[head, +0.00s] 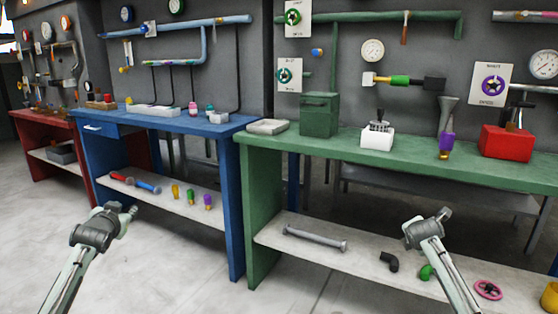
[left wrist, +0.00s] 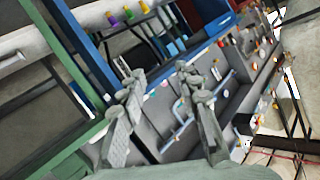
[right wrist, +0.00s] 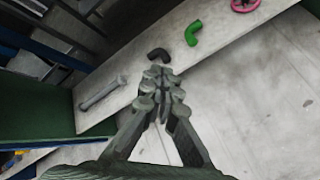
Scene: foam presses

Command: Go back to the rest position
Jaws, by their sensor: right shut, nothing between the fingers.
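My left gripper (head: 124,212) is raised in front of the blue workbench (head: 237,215). In the left wrist view (left wrist: 154,72) its two fingers stand well apart with nothing between them. My right gripper (head: 441,214) is raised in front of the green workbench (head: 263,210). In the right wrist view (right wrist: 158,76) its fingertips meet and hold nothing. Both grippers appear clear of the benches, though the right one overlaps the green bench's lower shelf in the head view.
The green bench's lower shelf (head: 330,262) carries a grey pipe (head: 315,238), a black elbow (head: 389,261), a green elbow (head: 425,272) and a pink handwheel (head: 488,289). A red bench (head: 40,150) stands at far left. The floor (head: 165,265) between my arms is clear.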

